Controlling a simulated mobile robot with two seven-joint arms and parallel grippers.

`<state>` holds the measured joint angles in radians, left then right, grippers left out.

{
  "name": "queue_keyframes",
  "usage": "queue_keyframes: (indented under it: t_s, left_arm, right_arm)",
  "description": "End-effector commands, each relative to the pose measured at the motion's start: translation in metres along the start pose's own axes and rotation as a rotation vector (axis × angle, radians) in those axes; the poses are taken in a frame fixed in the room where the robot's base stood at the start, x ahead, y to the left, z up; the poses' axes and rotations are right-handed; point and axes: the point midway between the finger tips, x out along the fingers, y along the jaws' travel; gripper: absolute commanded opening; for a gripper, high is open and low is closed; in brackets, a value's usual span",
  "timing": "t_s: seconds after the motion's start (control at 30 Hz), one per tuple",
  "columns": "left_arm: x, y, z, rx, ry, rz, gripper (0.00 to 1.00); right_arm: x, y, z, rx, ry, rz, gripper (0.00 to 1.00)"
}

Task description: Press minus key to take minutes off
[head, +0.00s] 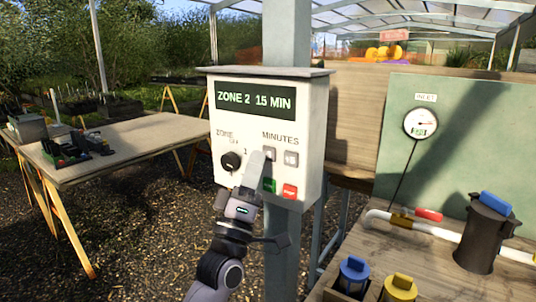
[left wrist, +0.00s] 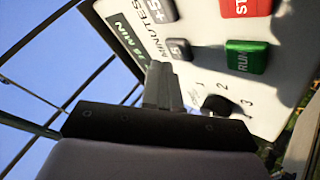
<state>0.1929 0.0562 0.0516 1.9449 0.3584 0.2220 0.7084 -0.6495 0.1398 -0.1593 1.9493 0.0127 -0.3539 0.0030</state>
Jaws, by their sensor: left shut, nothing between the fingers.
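A white control box (head: 310,115) on a grey post has a dark display (head: 256,100) reading "ZONE 2 15 MIN". Under the word MINUTES are two grey keys: the left one, the minus key (head: 271,153), and the right one, the plus key (head: 291,158). My left gripper (head: 257,163) is shut and empty, its tip in front of the panel right beside the minus key. In the left wrist view the fingers (left wrist: 161,72) end close to the minus key (left wrist: 179,49), with the plus key (left wrist: 164,9) beyond. I cannot tell whether they touch it.
A black zone knob (head: 230,161) is left of the gripper. A green RUN key (left wrist: 247,57) and a red stop key (head: 290,191) sit below the minutes keys.

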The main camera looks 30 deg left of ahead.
Motion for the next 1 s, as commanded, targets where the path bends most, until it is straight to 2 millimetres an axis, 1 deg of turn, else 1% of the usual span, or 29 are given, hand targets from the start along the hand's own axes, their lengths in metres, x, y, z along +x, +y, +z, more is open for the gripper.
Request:
queue_keyframes:
  t_s: [0.27, 0.53, 1.0]
  left_arm:
    - [0.0005, -0.0003, 0.0003, 0.000, 0.000, 0.000, 0.00]
    - [0.0059, -0.0042, 0.0043, -0.001, 0.000, 0.001, 0.00]
    - [0.0069, -0.0049, 0.0049, 0.000, 0.000, 0.001, 0.00]
  right_arm:
    - [0.0001, 0.0000, 0.0001, 0.000, 0.000, 0.000, 0.43]
    - [0.0005, 0.0000, 0.0007, 0.000, 0.000, 0.000, 0.43]
    - [0.0006, 0.0000, 0.0009, 0.000, 0.000, 0.000, 0.43]
